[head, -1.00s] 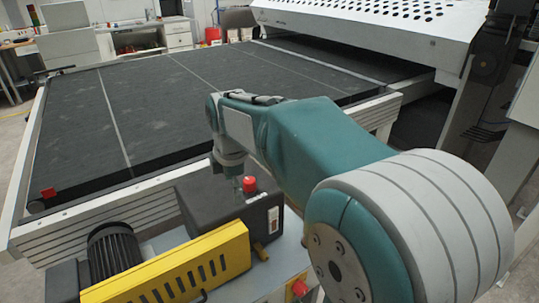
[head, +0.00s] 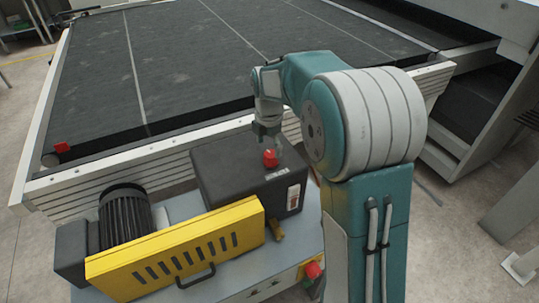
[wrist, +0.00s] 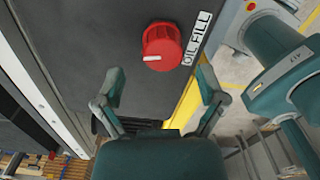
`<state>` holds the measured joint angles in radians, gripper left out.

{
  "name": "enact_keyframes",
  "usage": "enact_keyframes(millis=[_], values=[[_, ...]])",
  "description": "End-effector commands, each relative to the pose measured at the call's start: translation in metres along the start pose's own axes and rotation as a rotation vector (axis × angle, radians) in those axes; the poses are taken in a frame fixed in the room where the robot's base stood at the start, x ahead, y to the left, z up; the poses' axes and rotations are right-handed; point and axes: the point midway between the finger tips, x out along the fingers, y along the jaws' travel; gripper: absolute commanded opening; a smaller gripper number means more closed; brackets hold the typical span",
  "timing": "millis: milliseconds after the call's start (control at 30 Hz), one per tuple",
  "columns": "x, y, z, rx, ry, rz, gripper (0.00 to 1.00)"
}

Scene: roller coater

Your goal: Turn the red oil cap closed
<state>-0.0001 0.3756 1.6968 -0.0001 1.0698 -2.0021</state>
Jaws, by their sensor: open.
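The red oil cap (wrist: 161,45) sits on top of a black box (head: 225,172). In the wrist view it is a ribbed round knob with a white mark pointing left, beside a white label (wrist: 196,38) reading "OIL FILL". It also shows in the head view (head: 270,158). My gripper (wrist: 160,88) is open and empty, its two fingers spread wide. In the wrist view the cap lies beyond the fingertips and between their lines, apart from both. In the head view my gripper (head: 267,130) hangs just behind the cap.
A yellow guard (head: 175,250) and a dark ribbed motor (head: 125,215) stand left of and in front of the box. The wide black conveyor belt (head: 190,70) lies behind, edged by a grey metal rail (head: 130,165). A second red knob (head: 312,270) is low at the front.

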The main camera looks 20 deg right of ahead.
Motion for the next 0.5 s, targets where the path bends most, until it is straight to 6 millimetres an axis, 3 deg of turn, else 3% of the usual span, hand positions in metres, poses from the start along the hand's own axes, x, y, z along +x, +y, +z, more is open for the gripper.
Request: enact_keyframes(millis=[200,500], values=[[0.031,-0.001,0.002,0.002,0.002,0.0,0.9],[0.038,0.0,0.0,0.001,-0.001,0.001,0.9]])
